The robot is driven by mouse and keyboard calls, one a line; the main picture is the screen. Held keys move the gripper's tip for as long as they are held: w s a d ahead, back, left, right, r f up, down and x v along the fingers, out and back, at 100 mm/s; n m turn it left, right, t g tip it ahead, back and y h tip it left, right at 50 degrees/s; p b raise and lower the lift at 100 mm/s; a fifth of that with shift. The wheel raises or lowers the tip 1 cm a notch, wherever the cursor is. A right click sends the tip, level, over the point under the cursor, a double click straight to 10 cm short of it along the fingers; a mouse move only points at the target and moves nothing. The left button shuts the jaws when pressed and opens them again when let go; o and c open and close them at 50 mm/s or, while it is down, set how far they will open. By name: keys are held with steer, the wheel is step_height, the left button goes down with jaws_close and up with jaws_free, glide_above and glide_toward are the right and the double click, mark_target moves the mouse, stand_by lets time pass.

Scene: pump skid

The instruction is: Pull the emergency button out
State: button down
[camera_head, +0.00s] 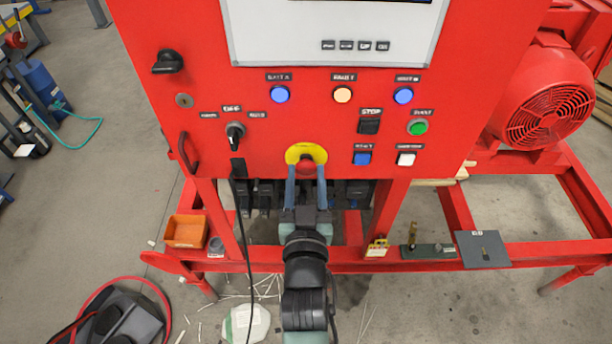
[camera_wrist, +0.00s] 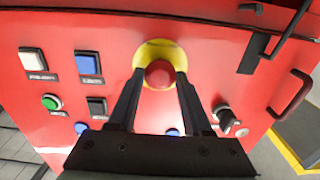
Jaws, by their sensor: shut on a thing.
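The emergency button (camera_head: 306,165) is a red mushroom head on a round yellow plate (camera_head: 306,149), low on the red panel. In the wrist view the red button (camera_wrist: 159,75) sits in front of the yellow plate (camera_wrist: 160,50). My gripper (camera_head: 306,172) reaches up from below, its two fingers on the left and right sides of the button. In the wrist view my gripper (camera_wrist: 158,80) has its fingertips at the button's lower sides, shut on it. Whether the button is in or out cannot be told.
A black selector switch (camera_head: 235,133) is left of the button. A blue button (camera_head: 362,158) and a white button (camera_head: 405,159) are to its right. A black cable (camera_head: 241,230) hangs at left. A red frame rail (camera_head: 350,267) runs below, holding an orange bin (camera_head: 185,231).

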stand_by(0.7)
steer(key=shift+s+f, duration=0.2)
steer(key=shift+s, duration=0.35)
steer(key=shift+s+r, duration=0.1)
steer(key=shift+s, duration=0.05)
steer(key=c, duration=0.7)
jaws_free()
steer(key=o, duration=0.4)
steer(key=shift+r, duration=0.1)
steer(key=shift+s, duration=0.1)
steer(key=shift+s+b, duration=2)
steer(key=shift+s, duration=4.4)
